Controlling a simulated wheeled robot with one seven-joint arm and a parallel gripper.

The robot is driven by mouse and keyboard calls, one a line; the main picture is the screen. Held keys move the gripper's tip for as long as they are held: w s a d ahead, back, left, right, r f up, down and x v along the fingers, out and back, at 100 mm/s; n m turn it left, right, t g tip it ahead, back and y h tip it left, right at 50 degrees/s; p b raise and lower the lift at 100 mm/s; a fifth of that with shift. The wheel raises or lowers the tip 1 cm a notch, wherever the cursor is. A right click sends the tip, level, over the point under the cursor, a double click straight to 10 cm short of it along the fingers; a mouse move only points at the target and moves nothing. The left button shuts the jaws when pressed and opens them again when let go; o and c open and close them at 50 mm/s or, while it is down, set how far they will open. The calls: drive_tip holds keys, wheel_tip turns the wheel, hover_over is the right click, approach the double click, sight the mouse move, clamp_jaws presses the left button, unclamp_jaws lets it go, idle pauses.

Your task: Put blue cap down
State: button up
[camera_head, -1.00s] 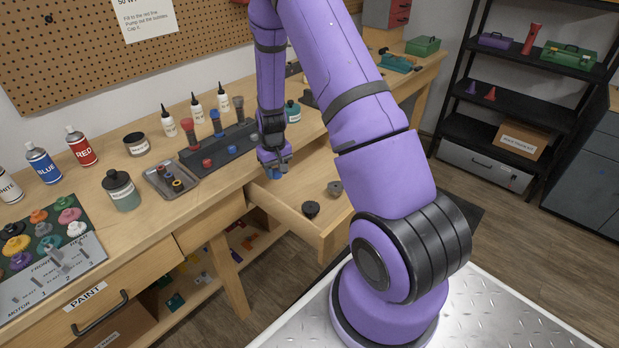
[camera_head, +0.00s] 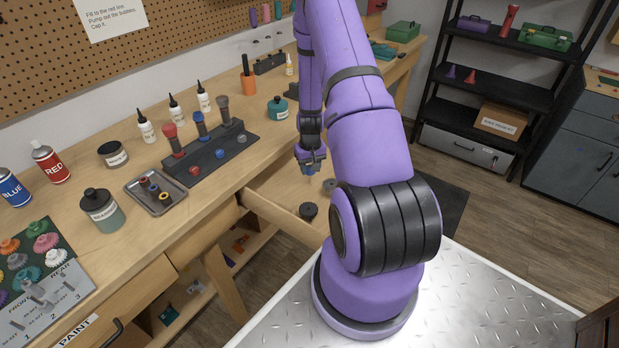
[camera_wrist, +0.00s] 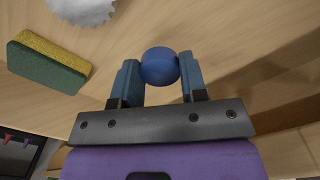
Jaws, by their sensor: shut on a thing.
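My gripper (camera_head: 311,168) is shut on a blue cap (camera_wrist: 159,66), which sits between its two blue-grey fingertips in the wrist view. In the head view my gripper points down, above the open drawer area at the bench's front edge. The cap is held clear of any surface as far as I can tell; the exact gap is unclear. A dark rack (camera_head: 208,158) on the bench holds a red-topped, a blue-topped and a grey-topped shock body upright.
A small tray (camera_head: 154,191), a green-grey bottle (camera_head: 101,209) and white dropper bottles stand on the bench. A yellow-green sponge (camera_wrist: 47,66) and a white toothed disc (camera_wrist: 82,8) show in the wrist view.

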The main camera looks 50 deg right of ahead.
sight(310, 182)
drive_tip(key=shift+f, duration=2.4)
drive_tip(key=o, duration=1)
drive_tip(key=shift+f, duration=0.1)
